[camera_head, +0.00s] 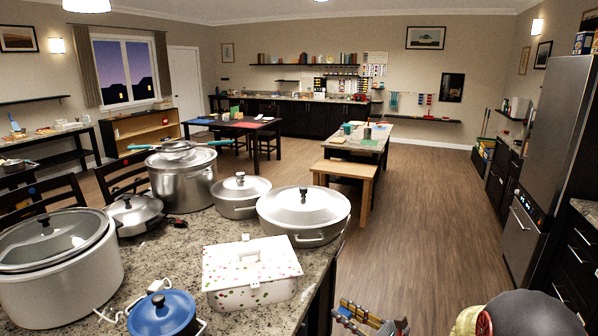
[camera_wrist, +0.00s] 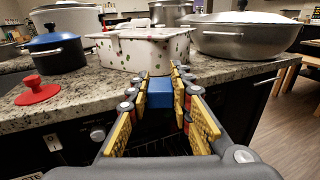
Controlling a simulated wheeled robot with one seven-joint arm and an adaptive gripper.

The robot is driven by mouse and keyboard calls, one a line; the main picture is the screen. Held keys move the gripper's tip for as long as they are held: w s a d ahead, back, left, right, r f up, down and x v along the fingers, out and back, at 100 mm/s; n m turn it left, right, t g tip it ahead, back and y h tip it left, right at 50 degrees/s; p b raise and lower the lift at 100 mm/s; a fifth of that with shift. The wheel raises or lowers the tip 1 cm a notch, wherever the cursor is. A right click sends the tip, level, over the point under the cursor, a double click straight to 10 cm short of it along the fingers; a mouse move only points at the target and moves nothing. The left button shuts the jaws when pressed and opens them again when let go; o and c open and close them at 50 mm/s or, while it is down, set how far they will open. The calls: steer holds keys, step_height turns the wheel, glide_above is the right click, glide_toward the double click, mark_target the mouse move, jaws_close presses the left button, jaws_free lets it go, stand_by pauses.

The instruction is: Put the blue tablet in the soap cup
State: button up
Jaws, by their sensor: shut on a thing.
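My gripper (camera_wrist: 163,88) is shut on a small blue block, the blue tablet (camera_wrist: 160,92), held between the yellow-padded fingers in the wrist view. The tablet is in front of the granite counter's edge, near the height of its top. In the head view my gripper (camera_head: 362,316) is low at the bottom edge, right of the counter, and the tablet cannot be clearly made out there. I cannot make out the soap cup in either view.
The granite counter (camera_wrist: 90,88) holds a spotted white box (camera_head: 252,266), a blue-lidded pot (camera_head: 163,312), a wide lidded pan (camera_head: 303,210) and several other pots. A red knobbed lid (camera_wrist: 38,92) lies near its edge. A dark front with a knob (camera_wrist: 97,134) is below. Open floor (camera_head: 420,220) lies right.

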steer(key=s+d+f+m+t+h, duration=0.1)
steer(key=s+d+f+m+h, duration=0.1)
steer(key=f, duration=0.5)
steer(key=s+d+f+m+t+h, duration=0.1)
steer(key=s+d+f+t+h, duration=0.1)
steer(key=f, duration=0.5)
steer(key=s+d, duration=0.1)
steer(key=d, duration=0.1)
steer(key=shift+d+f+m+t+h, duration=0.3)
steer(key=shift+f+m+h, duration=0.05)
steer(key=shift+m+h, duration=0.05)
